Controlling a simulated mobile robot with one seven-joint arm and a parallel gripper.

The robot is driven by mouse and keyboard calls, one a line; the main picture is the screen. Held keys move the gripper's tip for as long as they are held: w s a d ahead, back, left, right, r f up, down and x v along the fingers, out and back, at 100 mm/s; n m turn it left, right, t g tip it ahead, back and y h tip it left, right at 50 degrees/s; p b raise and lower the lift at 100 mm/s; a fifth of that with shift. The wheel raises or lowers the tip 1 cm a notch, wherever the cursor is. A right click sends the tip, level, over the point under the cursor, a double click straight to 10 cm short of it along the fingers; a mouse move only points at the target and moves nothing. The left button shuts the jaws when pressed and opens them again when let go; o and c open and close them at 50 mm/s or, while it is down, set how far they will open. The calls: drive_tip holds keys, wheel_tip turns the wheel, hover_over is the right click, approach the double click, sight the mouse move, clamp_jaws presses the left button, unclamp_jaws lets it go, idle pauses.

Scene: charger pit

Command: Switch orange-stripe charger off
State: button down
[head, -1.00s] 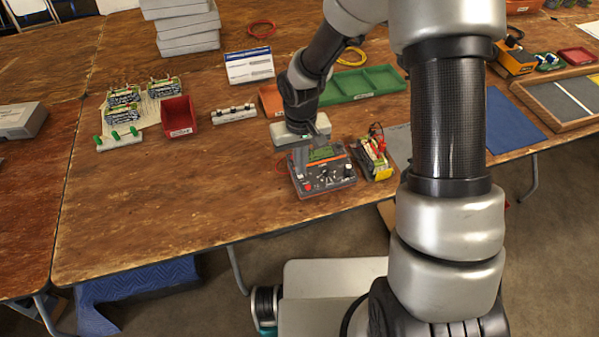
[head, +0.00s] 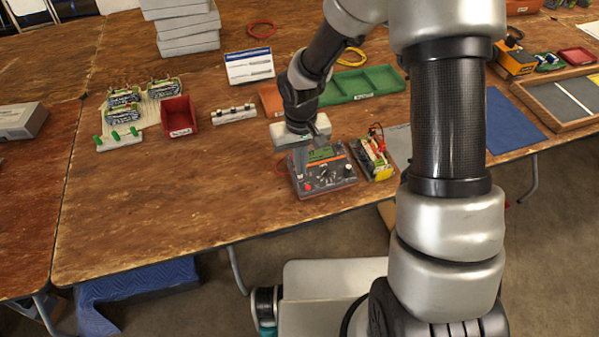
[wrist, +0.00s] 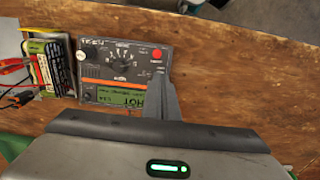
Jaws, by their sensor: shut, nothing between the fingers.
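The orange-stripe charger (head: 338,179) is a dark box on the table, with a green display, a central knob and a red button (head: 308,188). In the wrist view the charger (wrist: 100,72) shows its orange stripe and a lit display reading "HOT". The red button (wrist: 157,54) is at its right side there. My gripper (head: 301,177) is shut and empty, pointing down over the charger's left part. In the wrist view my gripper's fingers (wrist: 162,82) end close to the red button; I cannot tell whether they touch the charger.
A yellow-labelled battery pack (head: 375,160) with red leads stands just right of the charger. Behind are a green tray (head: 365,97) and a sign card (head: 249,66). A red bin (head: 179,116) is to the left. The table's front left is clear.

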drive_tip(key=shift+f+b, duration=0.7)
drive_tip(key=shift+f, duration=0.2)
idle(0.8)
drive_tip(key=shift+r, duration=0.1)
wheel_tip(320, 180, up, 7)
drive_tip(key=p, duration=0.5)
idle(0.6)
drive_tip(key=d+r+t+p, duration=0.2)
drive_tip(key=d+r, duration=0.3)
drive_tip(key=r, duration=0.9)
drive_tip(key=s+d+r+m+t+p, duration=0.1)
drive_tip(key=s+d+r+p, duration=0.1)
drive_tip(key=s+r, duration=0.6)
drive_tip(key=s+d+r+m+t+p, duration=0.2)
drive_tip(key=s+d+r, duration=0.3)
drive_tip(key=r, duration=0.8)
drive_tip(key=s, duration=0.3)
drive_tip(key=shift+s+d+r+t+p, duration=0.2)
drive_tip(key=shift+s+d+t+p, duration=0.05)
drive_tip(key=shift+s+t+p, duration=0.1)
